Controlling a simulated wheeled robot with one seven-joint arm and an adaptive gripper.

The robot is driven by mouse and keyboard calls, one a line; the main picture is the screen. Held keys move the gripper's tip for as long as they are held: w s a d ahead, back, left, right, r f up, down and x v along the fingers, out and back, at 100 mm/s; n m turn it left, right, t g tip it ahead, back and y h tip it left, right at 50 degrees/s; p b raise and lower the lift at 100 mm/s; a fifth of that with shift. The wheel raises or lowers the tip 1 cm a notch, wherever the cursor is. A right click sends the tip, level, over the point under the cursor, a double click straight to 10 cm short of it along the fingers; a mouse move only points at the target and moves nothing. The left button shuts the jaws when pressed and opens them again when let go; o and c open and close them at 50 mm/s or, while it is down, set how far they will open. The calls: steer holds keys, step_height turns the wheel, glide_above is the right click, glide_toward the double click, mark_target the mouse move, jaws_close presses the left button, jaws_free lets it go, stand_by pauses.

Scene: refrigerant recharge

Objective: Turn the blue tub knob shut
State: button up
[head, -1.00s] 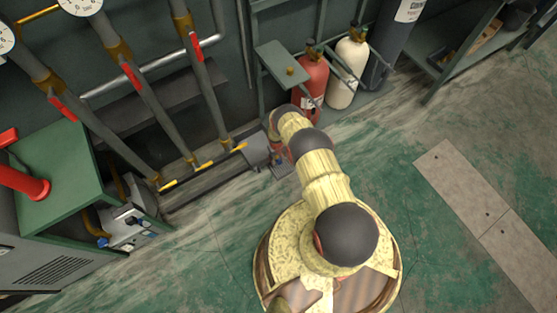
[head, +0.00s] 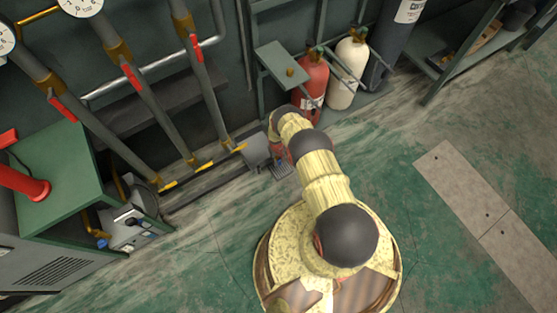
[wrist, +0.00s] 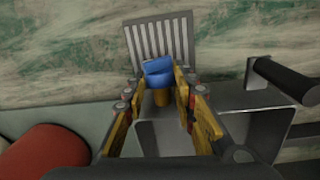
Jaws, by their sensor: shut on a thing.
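The blue knob (wrist: 157,66) is at the upper middle of the wrist view, on a short brass stem (wrist: 160,97). My gripper (wrist: 160,77) has its yellow fingers on either side of the knob and is shut on it. A grey slatted plate (wrist: 160,30) lies just beyond the knob, and a grey metal housing (wrist: 155,140) is below it. In the head view my arm reaches down beside a grey box (head: 257,150) near the floor. There my arm largely hides the gripper and knob.
A red cylinder (head: 312,80) and a white cylinder (head: 348,70) stand behind my arm. Grey pipes with red handles (head: 130,73) run down the wall at left. A green-topped machine (head: 62,170) stands far left. Open floor (head: 440,250) lies to the right.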

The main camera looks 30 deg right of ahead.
steer(key=shift+a+h+p, duration=0.15)
steer(key=shift+h+p, duration=0.2)
steer(key=shift+h, duration=0.25)
steer(key=shift+c, duration=0.2)
steer(key=shift+a+h+p, duration=0.15)
steer(key=shift+h+p, duration=0.2)
steer(key=shift+h, duration=0.55)
steer(key=shift+a+f+h+b, duration=0.15)
steer(key=shift+h+b, duration=0.5)
steer(key=shift+h, duration=0.75)
steer(key=o, duration=1.2)
steer(key=shift+a+r, duration=0.25)
steer(key=shift+r, duration=0.3)
steer(key=v, duration=1)
steer(key=shift+a+r, duration=0.2)
steer(key=shift+a, duration=0.15)
